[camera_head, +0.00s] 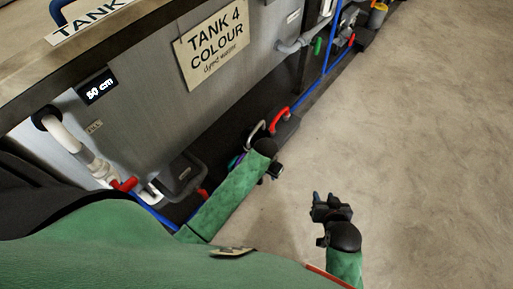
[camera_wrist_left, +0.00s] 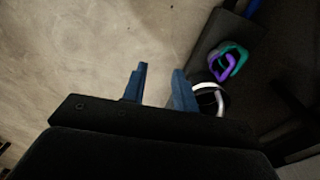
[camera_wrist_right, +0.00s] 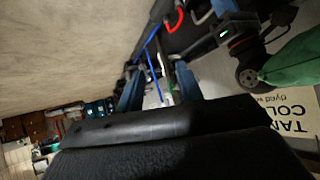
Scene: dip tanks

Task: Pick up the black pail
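A dark round thing with a pale curved handle or rim (camera_wrist_left: 211,96) shows in the left wrist view, just beyond the right-hand finger and partly hidden by it. It may be the black pail, but I cannot tell for sure. My left gripper (camera_wrist_left: 158,86) is open and empty beside it, with floor between its fingers. In the head view my left gripper (camera_head: 275,170) is small and partly hidden by its green sleeve, low beside the tank. My right gripper (camera_head: 325,203) is over bare floor to the right. In the right wrist view it (camera_wrist_right: 158,88) is open, with nothing gripped.
A purple and teal looped item (camera_wrist_left: 228,62) lies near the dark thing. The tank wall with its Tank 4 Colour sign (camera_head: 212,42) runs along the left, with a blue pipe (camera_head: 328,45) and red handle (camera_head: 280,120). A grey bucket (camera_head: 377,18) stands far off. The right-hand floor is clear.

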